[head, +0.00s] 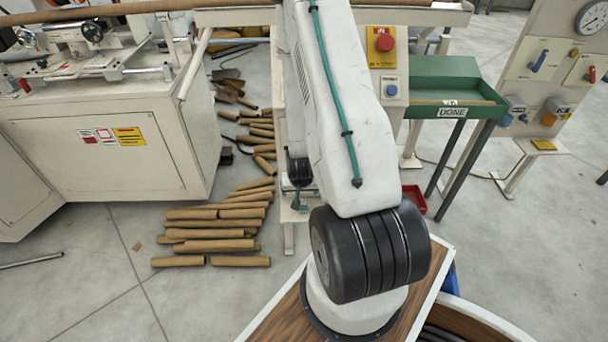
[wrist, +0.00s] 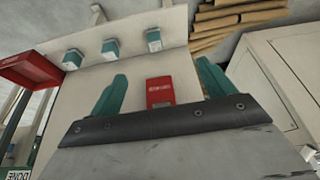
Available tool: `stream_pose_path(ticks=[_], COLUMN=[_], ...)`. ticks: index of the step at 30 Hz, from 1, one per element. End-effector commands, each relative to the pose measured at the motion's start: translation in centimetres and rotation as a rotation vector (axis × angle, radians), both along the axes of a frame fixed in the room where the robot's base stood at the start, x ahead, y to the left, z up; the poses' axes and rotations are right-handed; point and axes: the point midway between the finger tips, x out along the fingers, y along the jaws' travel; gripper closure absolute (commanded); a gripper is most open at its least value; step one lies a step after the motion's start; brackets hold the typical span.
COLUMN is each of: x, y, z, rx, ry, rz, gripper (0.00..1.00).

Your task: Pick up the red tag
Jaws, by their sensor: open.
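The red tag (wrist: 160,91) shows in the wrist view as a small flat red rectangle with a line of pale lettering, against a pale panel. My gripper (wrist: 163,82) is open, with one teal finger on each side of the tag in the picture. The tag appears between the fingers with clear space on both sides. Its lower edge meets the dark bar of my gripper in the picture, and I cannot tell how far beyond the fingers it is. In the head view my arm hides this spot, and I cannot make out the tag there.
Three teal-fronted pieces, one of them here (wrist: 110,47), line the panel's edge. A red tray (wrist: 28,68) is at left in the wrist view. In the head view, cardboard tubes (head: 215,232) litter the floor, a beige machine (head: 110,150) stands left and a green DONE trough (head: 445,70) right.

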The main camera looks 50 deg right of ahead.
Motion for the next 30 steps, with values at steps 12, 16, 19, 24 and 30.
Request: stream_pose_path(ticks=[12, 16, 19, 24, 30], x=[1.1, 2.4, 2.9, 3.8, 6.1], y=[-3.8, -5.3, -5.8, -6.9, -9.5], z=[-2.3, -2.3, -2.3, -2.3, -2.3], rx=[-0.02, -0.018, -0.017, -0.018, -0.017], ry=[-0.008, -0.006, -0.005, -0.005, -0.006], rz=[-0.039, -0.038, -0.038, -0.037, -0.035], gripper=[0.18, 0.18, 0.18, 0.18, 0.18])
